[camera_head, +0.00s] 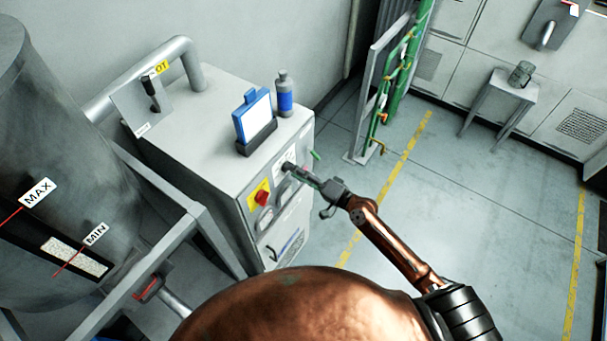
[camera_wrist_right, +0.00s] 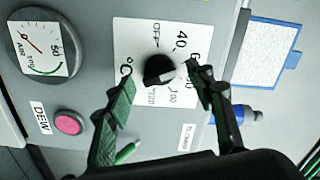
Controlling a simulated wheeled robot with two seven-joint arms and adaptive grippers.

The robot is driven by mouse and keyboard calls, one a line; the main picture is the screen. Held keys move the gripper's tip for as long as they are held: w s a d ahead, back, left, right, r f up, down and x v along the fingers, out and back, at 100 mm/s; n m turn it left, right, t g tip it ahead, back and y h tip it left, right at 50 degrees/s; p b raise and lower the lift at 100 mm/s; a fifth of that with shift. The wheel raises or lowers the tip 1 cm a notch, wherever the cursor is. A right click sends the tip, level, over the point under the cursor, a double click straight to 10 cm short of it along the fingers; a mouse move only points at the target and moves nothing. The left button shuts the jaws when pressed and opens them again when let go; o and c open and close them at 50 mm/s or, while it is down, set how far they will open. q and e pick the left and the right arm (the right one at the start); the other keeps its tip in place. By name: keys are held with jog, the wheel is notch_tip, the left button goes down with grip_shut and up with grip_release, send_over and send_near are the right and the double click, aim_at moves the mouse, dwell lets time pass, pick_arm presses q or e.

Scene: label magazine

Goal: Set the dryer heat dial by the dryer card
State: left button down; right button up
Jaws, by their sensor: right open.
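In the head view the right gripper (camera_head: 301,174) is at the front panel of the dryer cabinet (camera_head: 195,125). The dryer card (camera_head: 253,119), white with a blue frame, stands in a dark holder on top; its writing is unreadable.
A blue-banded bottle (camera_head: 285,95) stands behind the card. The panel carries a red knob (camera_head: 262,197), a round gauge (camera_wrist_right: 42,42) and a pink button (camera_wrist_right: 68,123).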

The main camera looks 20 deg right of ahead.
jog(key=v, duration=1.2)
jog(key=shift+w, duration=0.1)
